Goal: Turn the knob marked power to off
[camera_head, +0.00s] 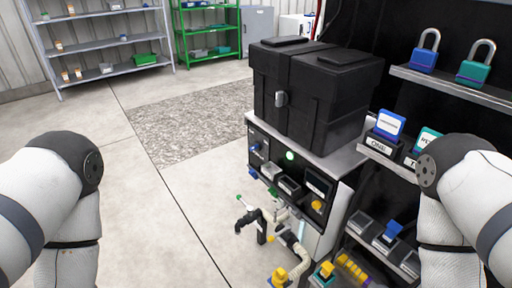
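The control panel (262,134) is the dark front face of a cabinet, below a large black case. A blue knob (256,147) sits at the panel's upper left, with another small blue part (253,172) below it. A yellow knob (317,206) is on the panel's right side. A round green light (289,155) glows near the top. The labels are too small to read, so I cannot tell which knob is marked power. My two arms come in at the left and right edges and bend down out of the picture. Neither gripper shows.
The black case (310,95) stands on the cabinet top. Pipes with a black fitting (257,225) and yellow handles (279,275) stick out in front below the panel. Padlocks (425,52) stand on a shelf at right. The floor (180,210) left of the cabinet is clear.

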